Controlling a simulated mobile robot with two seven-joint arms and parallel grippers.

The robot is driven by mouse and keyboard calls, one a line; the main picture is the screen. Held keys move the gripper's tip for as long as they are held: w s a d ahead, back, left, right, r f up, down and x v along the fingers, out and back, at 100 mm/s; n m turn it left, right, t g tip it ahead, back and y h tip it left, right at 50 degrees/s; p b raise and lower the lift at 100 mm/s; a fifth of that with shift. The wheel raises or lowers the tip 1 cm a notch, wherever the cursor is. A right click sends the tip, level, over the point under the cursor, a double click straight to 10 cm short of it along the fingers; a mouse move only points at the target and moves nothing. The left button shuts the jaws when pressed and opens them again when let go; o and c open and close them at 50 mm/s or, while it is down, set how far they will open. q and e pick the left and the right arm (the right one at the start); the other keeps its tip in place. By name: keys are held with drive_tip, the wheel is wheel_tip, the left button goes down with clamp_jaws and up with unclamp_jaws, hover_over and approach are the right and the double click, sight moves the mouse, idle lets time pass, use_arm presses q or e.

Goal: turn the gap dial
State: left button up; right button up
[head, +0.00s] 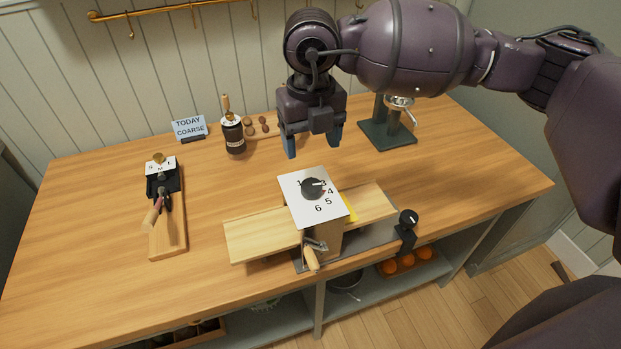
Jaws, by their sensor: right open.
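The gap dial (311,189) is a black round knob on a white plate (301,209) with printed numbers, on top of a wooden machine on the bench. Its pale pointer mark seems to face right, near the 3; a small reddish mark shows near the 4. My right gripper (313,143) hangs open and empty above and behind the plate, its two blue fingers pointing down, apart from the dial. My left gripper is not in view. A small sign (189,128) reading "TODAY COARSE" stands at the back left.
The machine has a side board (260,236), a crank handle (312,259) in front and a small black knob (408,217) at right.

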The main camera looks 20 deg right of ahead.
sight(311, 184)
wheel_tip(311, 184, down, 10)
drive_tip(key=shift+w+f, duration=0.1)
drive_tip(key=shift+f, duration=0.05)
idle(0.3)
drive_tip(key=c, duration=0.9)
